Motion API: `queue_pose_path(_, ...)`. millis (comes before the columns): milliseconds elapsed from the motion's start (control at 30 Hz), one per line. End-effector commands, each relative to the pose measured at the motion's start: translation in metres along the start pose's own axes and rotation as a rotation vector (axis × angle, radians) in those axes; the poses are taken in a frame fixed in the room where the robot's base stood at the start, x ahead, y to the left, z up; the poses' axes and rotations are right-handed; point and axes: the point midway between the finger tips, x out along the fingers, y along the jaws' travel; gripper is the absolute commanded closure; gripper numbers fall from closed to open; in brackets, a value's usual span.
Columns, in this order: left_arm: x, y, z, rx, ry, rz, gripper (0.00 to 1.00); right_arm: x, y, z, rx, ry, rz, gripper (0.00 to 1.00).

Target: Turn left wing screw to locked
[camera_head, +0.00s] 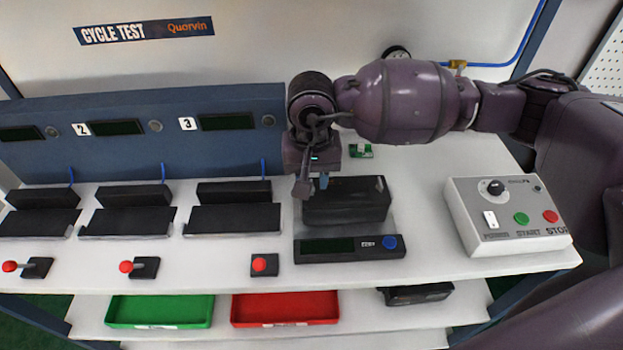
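My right arm reaches in from the right, and its gripper (312,184) points down at the left rear edge of a black box-shaped unit (350,205). I cannot tell whether its fingers are open or shut, or whether they touch anything. The unit sits on the white bench behind a dark panel with a display (328,246) and a blue button (390,242). A small blue piece (324,180) shows beside the fingertips; I cannot tell what it is. I cannot make out the left wing screw, which may be hidden by the gripper. My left gripper is not in view.
A grey control box (507,242) with a knob and green and red buttons stands at right. Black cradles (232,219) and red-knobbed levers (125,267) line the left. Green (160,311) and red (285,308) trays lie on the lower shelf. A small green board (360,151) lies behind the unit.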

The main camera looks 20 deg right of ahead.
Motion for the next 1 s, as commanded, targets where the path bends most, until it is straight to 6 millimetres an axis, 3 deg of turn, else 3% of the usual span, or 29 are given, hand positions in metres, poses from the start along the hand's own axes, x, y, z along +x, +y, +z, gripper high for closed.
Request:
queue_pose_path(433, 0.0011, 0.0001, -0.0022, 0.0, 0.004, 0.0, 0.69, 0.0099, 0.0001, -0.0001, 0.0, 0.001, 0.0, 0.68)
queue_pose_path(633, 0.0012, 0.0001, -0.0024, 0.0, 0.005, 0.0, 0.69, 0.0098, 0.0001, 0.0, 0.001, 0.001, 0.0, 0.99)
queue_pose_path(1000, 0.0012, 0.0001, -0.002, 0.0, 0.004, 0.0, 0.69, 0.0098, 0.0001, -0.0001, 0.023, 0.0, 0.0, 1.0)
